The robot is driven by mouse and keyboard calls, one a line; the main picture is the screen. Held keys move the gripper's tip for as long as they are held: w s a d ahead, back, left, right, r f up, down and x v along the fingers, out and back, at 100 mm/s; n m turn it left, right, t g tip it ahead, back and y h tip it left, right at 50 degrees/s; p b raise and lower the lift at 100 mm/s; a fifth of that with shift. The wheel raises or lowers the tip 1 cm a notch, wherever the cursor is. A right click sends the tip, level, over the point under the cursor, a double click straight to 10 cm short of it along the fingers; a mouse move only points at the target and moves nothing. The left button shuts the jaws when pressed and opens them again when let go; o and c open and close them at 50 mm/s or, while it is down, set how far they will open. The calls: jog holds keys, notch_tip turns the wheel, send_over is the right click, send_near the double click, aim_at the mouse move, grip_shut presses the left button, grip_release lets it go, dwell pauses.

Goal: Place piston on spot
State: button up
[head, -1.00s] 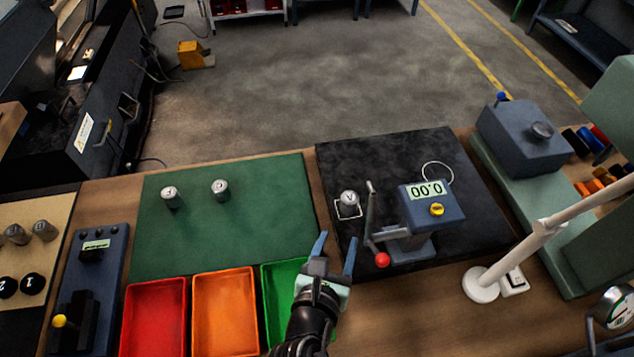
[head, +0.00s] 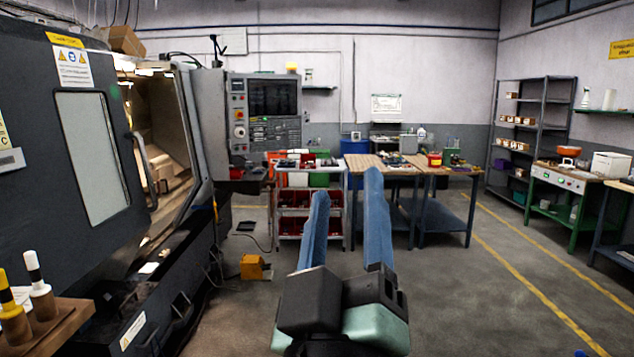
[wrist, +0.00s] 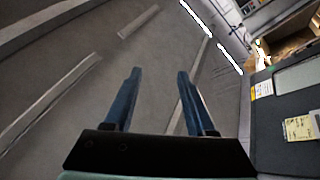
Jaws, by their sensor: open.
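My gripper (head: 345,215) is raised in the middle of the head view, with its two blue fingers pointing up and spread apart. It is open, with nothing between the fingers. In the wrist view the open fingers (wrist: 157,90) point toward a grey surface with pale strips and lights, with no object between them. No piston and no marked spot are in either current view.
A dark turning machine (head: 95,150) with an open door stands on the left. A red-bin cart (head: 310,215) and wooden workbenches (head: 385,165) stand behind my gripper. Shelving (head: 535,130) is at the right back.

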jog(key=s+a+r+m+t+y, duration=0.2)
jog(key=s+r+m, duration=0.3)
jog(key=s+r, duration=0.3)
notch_tip(320, 180, up, 3)
jog(key=shift+a+f+t+y, duration=0.1)
jog(key=shift+a+t+y, duration=0.15)
jog(key=shift+t+y, duration=0.4)
jog(key=shift+w, duration=0.1)
jog(key=shift+c, duration=0.5)
